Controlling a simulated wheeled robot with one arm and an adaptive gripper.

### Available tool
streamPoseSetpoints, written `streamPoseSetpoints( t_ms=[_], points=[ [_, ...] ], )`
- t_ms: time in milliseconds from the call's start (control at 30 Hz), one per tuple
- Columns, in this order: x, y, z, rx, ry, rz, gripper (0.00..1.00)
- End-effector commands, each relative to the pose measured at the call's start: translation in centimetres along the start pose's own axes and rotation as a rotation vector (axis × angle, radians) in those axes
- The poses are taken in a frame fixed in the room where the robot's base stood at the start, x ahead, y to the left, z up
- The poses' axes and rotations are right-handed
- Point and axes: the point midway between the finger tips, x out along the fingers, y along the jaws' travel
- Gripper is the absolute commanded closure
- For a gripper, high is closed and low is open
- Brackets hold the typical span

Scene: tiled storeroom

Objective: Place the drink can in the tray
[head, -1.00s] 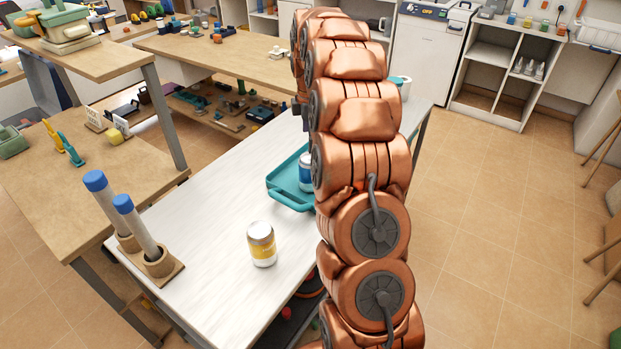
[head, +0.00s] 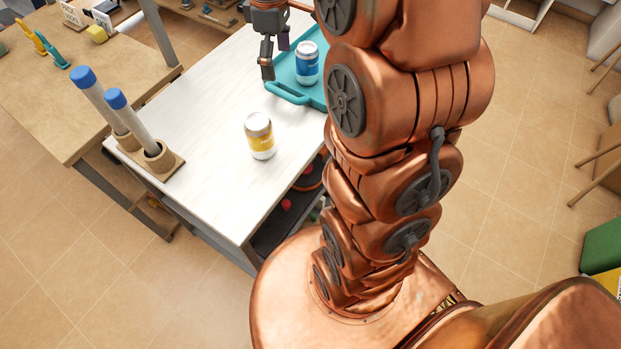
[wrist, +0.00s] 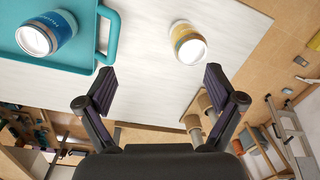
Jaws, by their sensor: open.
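A yellow-and-white can (head: 260,137) stands upright on the white table (head: 195,115), outside the teal tray (head: 287,95). A blue-and-white can (head: 307,63) stands inside the tray. My gripper (head: 275,58) is open and empty above the table, by the tray's left edge in the head view. In the wrist view, the open fingers (wrist: 152,90) have nothing between them. The yellow can (wrist: 188,43) lies beyond the right finger, and the blue can (wrist: 47,34) in the tray (wrist: 112,35) lies beyond the left. My arm hides the tray's right part in the head view.
A holder with two blue-capped tubes (head: 112,110) stands at the table's left corner. A wooden workbench (head: 90,90) is at the left. The table between tubes and yellow can is clear. Tiled floor (head: 110,240) lies open in front.

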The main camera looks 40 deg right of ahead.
Motion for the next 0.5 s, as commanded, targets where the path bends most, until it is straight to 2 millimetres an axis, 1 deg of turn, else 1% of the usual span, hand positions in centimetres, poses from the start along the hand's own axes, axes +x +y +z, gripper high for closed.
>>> streamPoseSetpoints(
  t_ms=[33,100,267,500],
  points=[
    [-0.2,-1.4,0.3,0.023,-0.001,0.000,0.07],
    [-0.2,-3.3,0.8,0.064,-0.008,-0.005,0.07],
    [0.1,-7.5,2.2,0.161,-0.023,-0.013,0.07],
    [0.9,-13.2,5.0,0.311,-0.046,-0.015,0.07]
  ],
)
